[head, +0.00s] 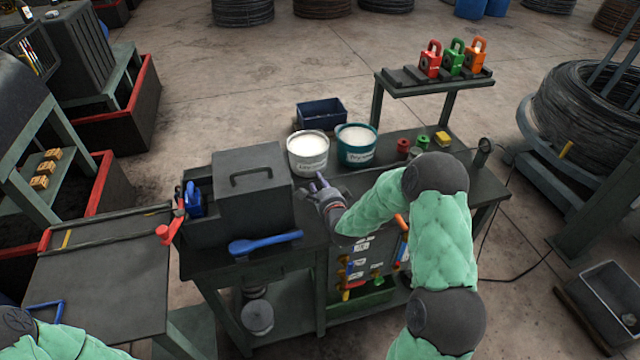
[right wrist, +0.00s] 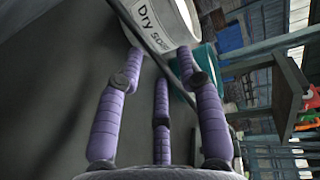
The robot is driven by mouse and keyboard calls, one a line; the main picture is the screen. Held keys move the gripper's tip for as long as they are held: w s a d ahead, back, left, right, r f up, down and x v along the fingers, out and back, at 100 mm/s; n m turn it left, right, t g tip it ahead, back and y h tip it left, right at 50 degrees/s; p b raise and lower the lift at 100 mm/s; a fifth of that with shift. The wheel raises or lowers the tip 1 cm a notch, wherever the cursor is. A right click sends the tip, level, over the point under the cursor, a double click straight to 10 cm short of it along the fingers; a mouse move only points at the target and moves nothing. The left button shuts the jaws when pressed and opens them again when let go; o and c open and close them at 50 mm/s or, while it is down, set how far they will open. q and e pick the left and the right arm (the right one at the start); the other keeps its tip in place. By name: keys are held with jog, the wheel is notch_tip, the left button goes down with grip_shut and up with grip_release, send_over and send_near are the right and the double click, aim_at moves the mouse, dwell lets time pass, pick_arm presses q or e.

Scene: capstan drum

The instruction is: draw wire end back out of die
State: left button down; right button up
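My right gripper (head: 322,190) is over the bench, just in front of a white bucket and right of a dark lidded box (head: 240,200). In the right wrist view its purple fingers (right wrist: 162,65) are spread apart with nothing clearly held. A thin dark rod or strand (right wrist: 150,40) runs slantwise past the fingers; I cannot tell whether it is the wire. The die and the wire end cannot be made out; the box's inside is hidden by its lid. A large wire coil (head: 580,115) stands at the right. My left sleeve shows at bottom left, its gripper outside the frame.
The white bucket (head: 308,155) and a teal bucket (head: 356,146) stand behind my right gripper. A blue-handled tool (head: 265,243) lies at the bench's front edge. A red clamp (head: 172,228) is left of the box. A shelf (head: 415,88) with coloured padlocks stands behind right.

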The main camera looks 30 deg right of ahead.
jog(key=shift+w+d, duration=0.1)
jog(key=shift+w, duration=0.25)
grip_shut()
jog(key=shift+s+d+f+b, duration=0.15)
jog(key=shift+d+b, duration=0.15)
jog(key=shift+d, duration=0.25)
jog(key=d+b, duration=0.1)
jog(key=d, duration=0.1)
jog(key=s+d+b, duration=0.1)
jog(key=d, duration=0.2)
jog(key=s+d+b, duration=0.1)
jog(key=d, duration=0.4)
jog(key=s+d, duration=0.1)
jog(key=d, duration=0.2)
jog(key=s+d, duration=0.1)
jog(key=d, duration=0.2)
jog(key=shift+b, duration=0.4)
jog(key=shift+s+d, duration=0.15)
jog(key=shift+d, duration=0.6)
grip_release()
